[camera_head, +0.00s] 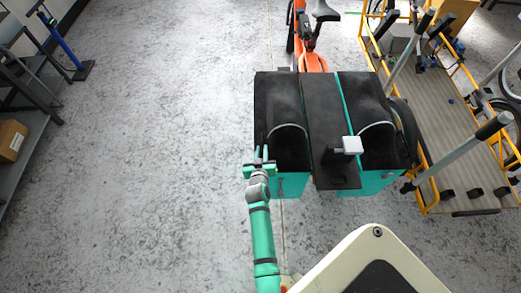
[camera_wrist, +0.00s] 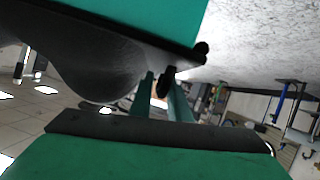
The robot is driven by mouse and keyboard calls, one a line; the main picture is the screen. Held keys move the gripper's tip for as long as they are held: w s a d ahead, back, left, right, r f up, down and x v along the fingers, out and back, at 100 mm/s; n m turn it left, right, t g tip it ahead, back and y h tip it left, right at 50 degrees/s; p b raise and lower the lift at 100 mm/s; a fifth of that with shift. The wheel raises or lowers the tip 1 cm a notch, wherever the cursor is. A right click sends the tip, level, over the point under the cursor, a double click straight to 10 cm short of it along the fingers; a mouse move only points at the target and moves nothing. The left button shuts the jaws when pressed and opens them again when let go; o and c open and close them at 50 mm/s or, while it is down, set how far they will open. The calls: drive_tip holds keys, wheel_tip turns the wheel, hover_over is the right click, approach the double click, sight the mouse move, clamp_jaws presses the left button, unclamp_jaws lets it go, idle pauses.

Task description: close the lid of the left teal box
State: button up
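The left teal box (camera_head: 291,184) is on the cargo bike, left of the dark centre board. Its black lid (camera_head: 277,95) covers the far part of the top. A darker area with a thin curved grey line lies nearer; I cannot tell surely how far the lid is open. My gripper (camera_head: 262,153) is at the box's near left corner, fingers pointing away along its left edge. In the wrist view, the two fingers of my gripper (camera_wrist: 160,82) stand apart between teal surfaces with black rims. A dark piece shows by the fingertips; contact is unclear.
A second teal box (camera_head: 372,183) with a black top stands to the right. A pale grey block (camera_head: 351,145) sits by the centre board (camera_head: 330,120). A yellow-framed cargo bike (camera_head: 450,130) is further right. The floor (camera_head: 160,150) on the left is clear up to a shelf.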

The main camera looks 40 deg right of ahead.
drive_tip(key=shift+a+r, duration=0.1)
drive_tip(key=shift+r, duration=0.05)
idle(0.3)
drive_tip(key=v, duration=1)
drive_tip(key=shift+s+a, duration=0.15)
drive_tip(key=shift+r, duration=0.1)
drive_tip(key=s+a+r+n+t+y, duration=0.25)
drive_tip(key=s+a, duration=0.35)
drive_tip(key=a, duration=0.4)
drive_tip(key=s+a+r+n+t+y, duration=0.1)
drive_tip(key=s+a+y, duration=0.2)
drive_tip(key=s+a, duration=0.5)
drive_tip(key=s+a+r+n+t+y, duration=0.1)
drive_tip(key=s+a+r, duration=0.4)
drive_tip(key=r, duration=0.2)
drive_tip(key=s+a+r+n+t+y, duration=0.1)
drive_tip(key=s+a+r+y, duration=0.1)
drive_tip(key=s+a+r, duration=0.3)
wheel_tip(320, 180, up, 3)
drive_tip(key=shift+s+a+f, duration=0.1)
drive_tip(key=shift+s+a, duration=0.25)
drive_tip(key=shift+a, duration=0.1)
